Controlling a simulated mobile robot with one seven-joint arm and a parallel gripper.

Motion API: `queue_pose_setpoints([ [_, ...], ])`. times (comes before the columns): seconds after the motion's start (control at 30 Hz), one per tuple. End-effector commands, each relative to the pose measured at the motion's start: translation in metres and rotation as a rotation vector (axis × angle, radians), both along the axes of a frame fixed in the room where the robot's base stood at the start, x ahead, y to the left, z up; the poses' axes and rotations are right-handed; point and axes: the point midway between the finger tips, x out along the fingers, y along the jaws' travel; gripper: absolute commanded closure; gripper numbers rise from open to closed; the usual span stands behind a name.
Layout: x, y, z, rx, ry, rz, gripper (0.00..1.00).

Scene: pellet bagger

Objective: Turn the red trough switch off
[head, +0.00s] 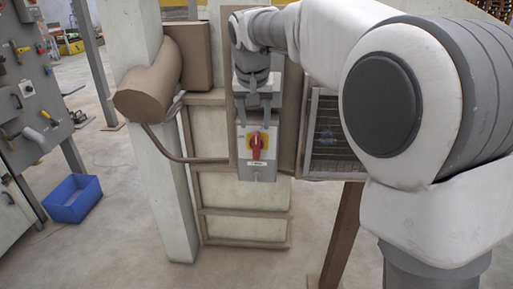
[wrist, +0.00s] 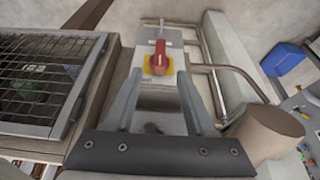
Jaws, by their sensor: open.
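The red trough switch (head: 256,147) has a red handle on a yellow plate, on the front of a grey box (head: 243,174). The handle stands roughly vertical in the head view. The switch also shows in the wrist view (wrist: 161,58), between and beyond the fingertips. My gripper (head: 254,123) is open and empty, its fingers pointing down just above the switch in the head view. In the wrist view its fingers (wrist: 160,76) straddle the line to the handle. I cannot tell whether either finger touches it.
A wire-mesh trough (head: 333,135) is right of the switch box. A brown cylinder (head: 150,88) and a bent pipe (head: 180,156) are at the left, beside a pale post (head: 170,200). A blue bin (head: 73,199) is on the floor by a tool board (head: 32,85).

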Motion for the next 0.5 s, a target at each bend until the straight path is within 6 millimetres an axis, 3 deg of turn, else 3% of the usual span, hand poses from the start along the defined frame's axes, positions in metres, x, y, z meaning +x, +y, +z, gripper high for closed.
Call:
queue_pose_setpoints([
  [0.2,0.019,-0.001,-0.049,-0.002,0.003,-0.001,0.45],
  [0.5,0.038,-0.002,-0.092,-0.001,0.001,0.000,0.45],
])
